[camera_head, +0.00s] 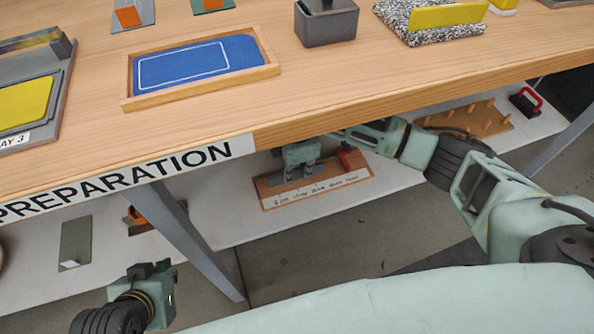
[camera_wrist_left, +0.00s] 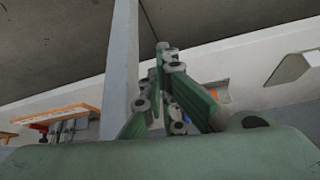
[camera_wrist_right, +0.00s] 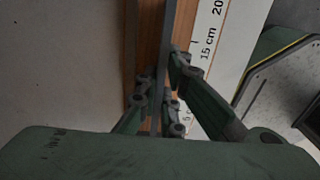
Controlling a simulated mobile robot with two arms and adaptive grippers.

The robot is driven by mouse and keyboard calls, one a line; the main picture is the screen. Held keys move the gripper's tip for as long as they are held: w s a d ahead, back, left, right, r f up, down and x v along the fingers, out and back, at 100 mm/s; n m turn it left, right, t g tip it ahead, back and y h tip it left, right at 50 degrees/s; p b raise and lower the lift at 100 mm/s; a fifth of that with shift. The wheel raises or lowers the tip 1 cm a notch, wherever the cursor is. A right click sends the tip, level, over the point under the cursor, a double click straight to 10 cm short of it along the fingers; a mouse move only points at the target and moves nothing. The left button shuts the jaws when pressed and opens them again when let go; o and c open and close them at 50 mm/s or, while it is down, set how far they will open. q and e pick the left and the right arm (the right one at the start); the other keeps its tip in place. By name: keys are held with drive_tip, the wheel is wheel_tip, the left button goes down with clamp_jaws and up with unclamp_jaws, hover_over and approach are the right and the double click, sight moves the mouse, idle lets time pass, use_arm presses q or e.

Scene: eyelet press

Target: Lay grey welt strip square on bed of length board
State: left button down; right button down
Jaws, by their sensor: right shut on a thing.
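The length board (camera_head: 357,178) is a wooden board with a white scale along its front edge, on the lower shelf below the bench. The right wrist view shows its scale (camera_wrist_right: 209,35) reading 15 cm and 20. My right gripper (camera_head: 302,172) is above the board, pointing down. It is shut on the grey welt strip (camera_wrist_right: 164,45), a thin band running lengthwise over the brown bed. I cannot tell whether the strip touches the bed. My left gripper (camera_head: 150,270) is at the lower left, away from the board. Its fingertips are together in the left wrist view (camera_wrist_left: 166,60), with nothing seen between them.
The bench top overhangs the lower shelf, its labelled front edge (camera_head: 130,178) close above my right arm. A bench leg (camera_head: 190,235) stands left of the board. A wooden peg rack (camera_head: 480,120) is farther right. A grey-green plate (camera_head: 75,243) lies on the left of the shelf.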

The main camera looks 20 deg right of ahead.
drive_tip(key=shift+f, duration=0.1)
drive_tip(key=c, duration=1.9)
unclamp_jaws()
